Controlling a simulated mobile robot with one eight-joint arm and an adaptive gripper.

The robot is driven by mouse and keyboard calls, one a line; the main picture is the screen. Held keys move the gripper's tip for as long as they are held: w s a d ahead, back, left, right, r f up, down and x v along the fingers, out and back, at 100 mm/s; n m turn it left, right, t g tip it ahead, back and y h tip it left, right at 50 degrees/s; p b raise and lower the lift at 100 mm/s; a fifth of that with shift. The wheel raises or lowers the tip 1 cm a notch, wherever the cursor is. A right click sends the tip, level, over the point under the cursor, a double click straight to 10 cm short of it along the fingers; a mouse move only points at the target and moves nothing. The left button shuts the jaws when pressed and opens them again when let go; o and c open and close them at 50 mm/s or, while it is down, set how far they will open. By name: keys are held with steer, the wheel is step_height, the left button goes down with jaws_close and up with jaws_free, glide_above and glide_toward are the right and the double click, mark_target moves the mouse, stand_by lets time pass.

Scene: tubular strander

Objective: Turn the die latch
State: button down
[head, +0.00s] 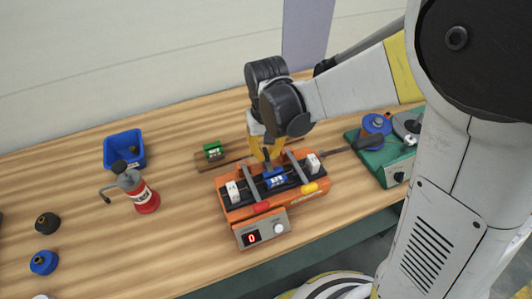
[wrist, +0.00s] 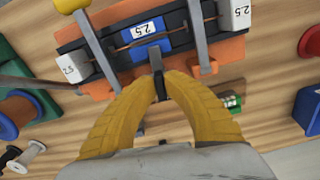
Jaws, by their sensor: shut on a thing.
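The orange strander (head: 250,213) sits on the wooden table, with a black bed along its top. A blue die (head: 275,178) marked 2.5 sits mid-bed; it shows upside down at the top of the wrist view (wrist: 133,53). A short grey latch tab (wrist: 155,58) sticks out beside the die toward my gripper. My gripper (wrist: 160,88) has its yellow fingertips together on the tab's end. In the head view my gripper (head: 267,155) comes down behind the die, and the tab is mostly hidden there.
Two grey levers flank the die, one left (head: 250,180) and one right (head: 296,166). A green die (head: 213,150) lies on a wooden strip behind. A red oil can (head: 146,199) and blue bin (head: 124,149) stand left. A green spool unit (head: 386,165) stands right.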

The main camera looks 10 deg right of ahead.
mark_target(267, 153)
steer(key=shift+n, duration=0.6)
steer(key=c, duration=1.5)
jaws_free()
steer(key=shift+r, duration=0.1)
step_height(267, 153, up, 12)
